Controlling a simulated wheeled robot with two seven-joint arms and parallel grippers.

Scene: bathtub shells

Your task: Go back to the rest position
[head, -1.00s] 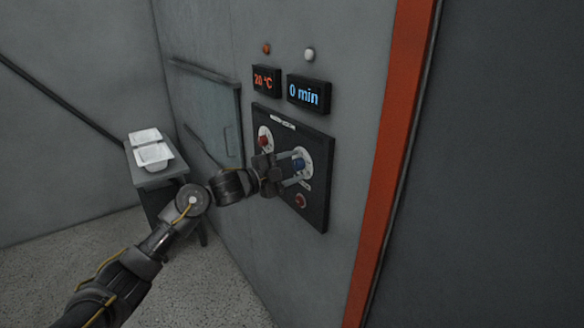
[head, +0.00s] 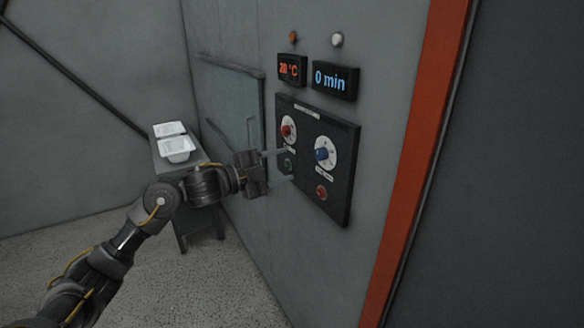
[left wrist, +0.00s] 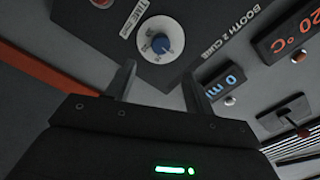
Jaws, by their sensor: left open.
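My left gripper (head: 284,166) is open and empty in front of the dark control panel (head: 338,200), apart from its knobs as far as I can tell. The panel carries a red knob (head: 288,131) on a white dial and a blue knob (head: 321,155) on a white dial. The blue knob (left wrist: 161,43) also shows in the left wrist view, beyond the open fingers (left wrist: 162,88), on a dial labelled TIME. A red button (head: 321,191) sits low on the panel. My right gripper is not in view.
Above the panel, one display (head: 292,69) reads 20 °C and another (head: 330,79) reads 0 min. Two white trays (head: 176,150) stand on a small grey table (head: 195,162) at the left. An orange-red vertical strip (head: 421,150) edges the wall. Speckled floor lies open in front.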

